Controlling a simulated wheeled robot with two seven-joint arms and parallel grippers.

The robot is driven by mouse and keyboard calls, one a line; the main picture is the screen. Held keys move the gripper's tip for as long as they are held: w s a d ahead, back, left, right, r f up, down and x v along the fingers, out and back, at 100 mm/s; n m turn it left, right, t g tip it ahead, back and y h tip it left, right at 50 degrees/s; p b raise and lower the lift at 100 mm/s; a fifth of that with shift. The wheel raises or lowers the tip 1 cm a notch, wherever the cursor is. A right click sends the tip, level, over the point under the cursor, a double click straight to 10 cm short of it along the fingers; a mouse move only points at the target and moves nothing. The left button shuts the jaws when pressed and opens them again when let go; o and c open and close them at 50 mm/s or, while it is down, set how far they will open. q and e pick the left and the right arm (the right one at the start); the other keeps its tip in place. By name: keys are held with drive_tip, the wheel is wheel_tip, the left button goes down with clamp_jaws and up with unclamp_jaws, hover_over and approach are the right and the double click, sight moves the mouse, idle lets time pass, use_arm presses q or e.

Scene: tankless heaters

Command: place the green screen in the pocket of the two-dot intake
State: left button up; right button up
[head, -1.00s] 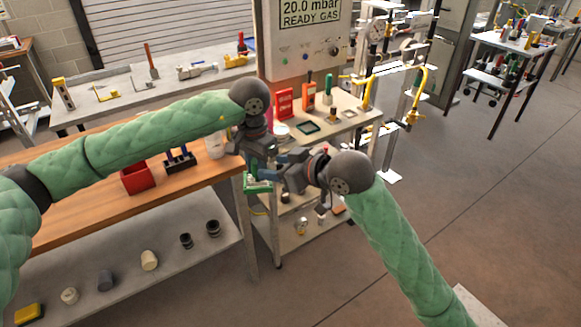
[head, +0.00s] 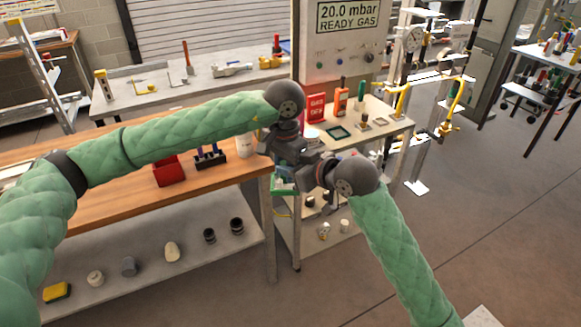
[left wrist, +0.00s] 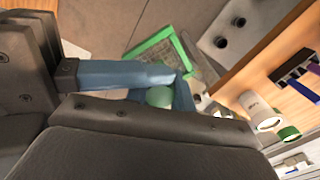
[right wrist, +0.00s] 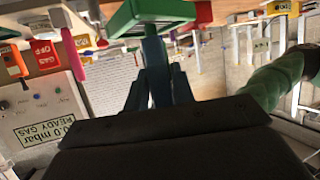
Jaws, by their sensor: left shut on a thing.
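The green screen (head: 285,186) is a square green frame with a mesh, low between my two grippers in the head view. In the left wrist view the frame (left wrist: 150,45) lies beyond the fingers, and a round green knob (left wrist: 160,97) sits between them. My left gripper (head: 282,170) is shut on the green screen. My right gripper (head: 303,176) is close beside it. In the right wrist view the screen (right wrist: 150,14) is just past the right fingers (right wrist: 157,80), with a dark stem between them; whether they grip it is unclear. I cannot make out the two-dot intake.
A wooden bench (head: 120,211) with a red bin (head: 167,171) is at left, its lower shelf holding several fittings. A cart (head: 395,122) with a dark green square frame (head: 339,131) stands behind the grippers, under the gas panel (head: 340,45). Open floor lies to the right.

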use_arm(q)
drive_tip(key=o, duration=1.1)
